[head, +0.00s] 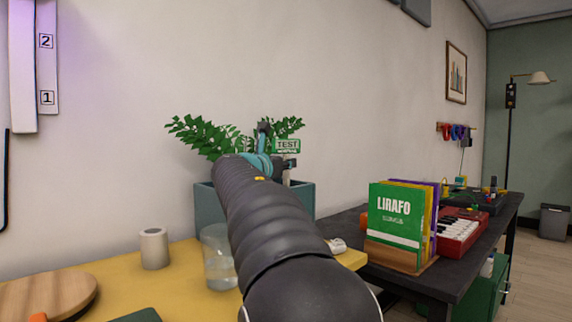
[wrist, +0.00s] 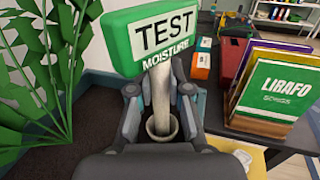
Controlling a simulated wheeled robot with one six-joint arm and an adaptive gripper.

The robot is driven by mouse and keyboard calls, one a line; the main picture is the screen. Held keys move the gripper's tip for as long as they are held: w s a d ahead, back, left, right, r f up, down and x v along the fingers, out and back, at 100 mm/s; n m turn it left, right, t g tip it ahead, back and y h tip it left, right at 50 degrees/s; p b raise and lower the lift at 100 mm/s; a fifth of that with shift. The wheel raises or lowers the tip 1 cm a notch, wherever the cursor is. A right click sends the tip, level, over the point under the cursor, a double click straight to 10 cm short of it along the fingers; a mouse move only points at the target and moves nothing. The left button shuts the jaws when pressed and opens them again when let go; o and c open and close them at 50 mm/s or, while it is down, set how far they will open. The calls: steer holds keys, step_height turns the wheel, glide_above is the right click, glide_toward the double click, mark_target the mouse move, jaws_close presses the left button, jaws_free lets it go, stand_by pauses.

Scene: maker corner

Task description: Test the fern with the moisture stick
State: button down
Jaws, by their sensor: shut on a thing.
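The moisture stick has a green and white head reading TEST MOISTURE (wrist: 165,35) and a pale stem (wrist: 161,85); its head also shows in the head view (head: 288,146). My gripper (wrist: 160,100) is shut on the stem, with the head above the fingers. The stem's lower end meets a pale round collar or tube (wrist: 162,131); I cannot tell whether it is inside it or in front of it. The fern (head: 203,134) stands in a teal planter (head: 303,198), left of my gripper. Its leaves (wrist: 60,55) and dark soil (wrist: 45,155) fill the left of the wrist view.
A glass of water (head: 217,262) and a beige cylinder (head: 154,248) stand on the yellow table (head: 185,285) by the planter. Upright books marked LIRAFO (head: 395,220) and a red keyboard (head: 460,230) sit on the dark bench to the right. The wall is close behind the fern.

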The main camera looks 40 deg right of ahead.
steer(key=c, duration=1)
jaws_free()
steer(key=v, duration=1.2)
steer(key=shift+d, duration=0.1)
